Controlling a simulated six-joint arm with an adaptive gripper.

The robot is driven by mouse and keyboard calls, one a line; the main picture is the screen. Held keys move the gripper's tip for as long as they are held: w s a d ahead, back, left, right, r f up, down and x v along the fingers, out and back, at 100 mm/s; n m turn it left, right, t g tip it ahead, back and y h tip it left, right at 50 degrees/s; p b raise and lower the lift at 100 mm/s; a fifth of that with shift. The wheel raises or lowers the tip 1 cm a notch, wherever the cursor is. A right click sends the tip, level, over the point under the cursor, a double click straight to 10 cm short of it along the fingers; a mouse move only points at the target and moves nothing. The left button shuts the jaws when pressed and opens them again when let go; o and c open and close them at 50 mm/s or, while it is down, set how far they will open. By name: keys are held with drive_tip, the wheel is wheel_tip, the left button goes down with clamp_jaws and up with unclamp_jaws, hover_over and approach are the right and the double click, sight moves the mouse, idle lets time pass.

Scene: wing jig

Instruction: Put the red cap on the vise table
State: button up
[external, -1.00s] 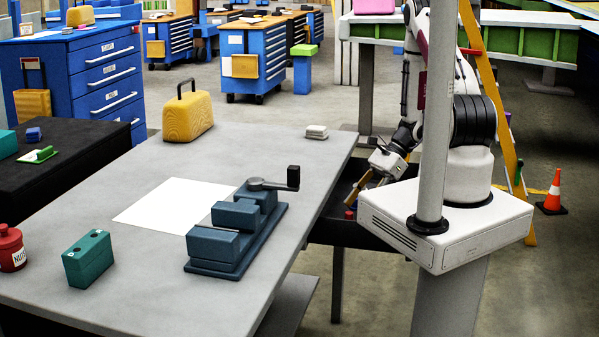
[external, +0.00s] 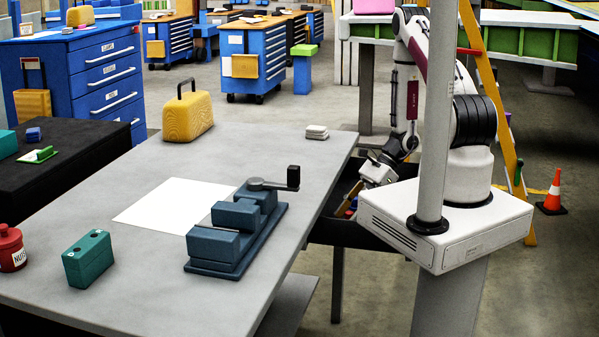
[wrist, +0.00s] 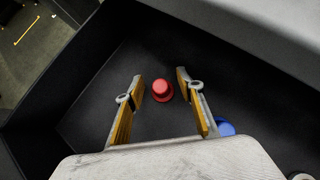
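The red cap (wrist: 162,90) rests on the dark floor of a black bin (wrist: 95,85) in the wrist view. My gripper (wrist: 160,85) is open, with its two yellow-padded fingers on either side of the cap's position and nothing held between them. In the external view my gripper (external: 352,203) reaches down into the bin, and the cap is hidden there. The vise table is the grey table (external: 130,255), which carries a blue-grey vise (external: 235,232).
A blue round thing (wrist: 225,128) lies in the bin beside the right finger. The bin walls stand close around my gripper. On the table are a white sheet (external: 172,205), a teal block (external: 88,260), a red jar (external: 11,250) and a yellow case (external: 188,118).

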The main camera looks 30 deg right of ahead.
sight(349, 212)
drive_tip(key=c, duration=1)
drive_tip(key=shift+c, duration=0.2)
drive_tip(key=shift+r, duration=0.1)
wheel_tip(349, 212, up, 18)
idle(0.5)
idle(0.5)
